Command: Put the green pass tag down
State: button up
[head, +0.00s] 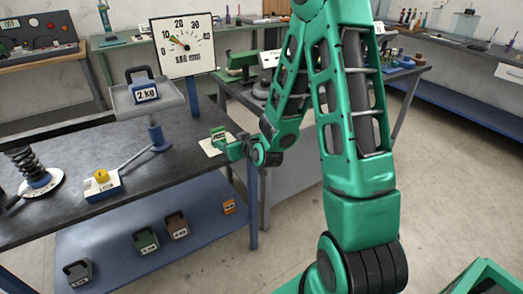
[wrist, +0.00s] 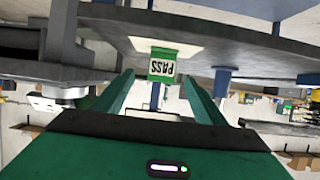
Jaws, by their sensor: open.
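The green pass tag (head: 217,132) stands upright on a pale square card (head: 208,148) near the right end of the dark workbench. In the wrist view the tag (wrist: 162,66) shows its white PASS label upside down, with its base against the card (wrist: 190,48). My gripper (head: 231,148) is at the bench edge, right beside the tag. In the wrist view its two fingers are spread apart, one on each side of the tag, with a gap visible on both sides. Whether the tag sits fully between the fingertips is hard to tell.
A spring tester with a dial (head: 183,45) and a 2 kg weight (head: 143,88) on its tray stands behind on the bench. A coil spring (head: 28,168) and a yellow-topped block (head: 102,182) are at left. Several weights and an orange tag (head: 229,207) lie on the lower shelf.

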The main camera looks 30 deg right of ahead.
jog(key=shift+s, duration=0.1)
jog(key=s+d+r+m+g+h, duration=0.1)
jog(key=s+d+r+g, duration=0.3)
jog(key=s, duration=0.6)
jog(key=s+d+r+m+g+h, duration=0.15)
jog(key=s+d+g, duration=0.35)
jog(key=s, duration=0.5)
jog(key=s+r+m+g+y, duration=0.1)
jog(key=s+r+m+g, duration=0.1)
jog(key=s, duration=0.8)
jog(key=s+r+m+g+y, duration=0.1)
jog(key=s+r, duration=0.3)
jog(key=s, duration=0.7)
jog(key=shift+a+m+g+y, duration=0.2)
jog(key=shift+m+g+y, duration=0.2)
jog(key=shift+g, duration=0.4)
jog(key=shift+w+f, duration=0.3)
jog(key=shift+w, duration=0.35)
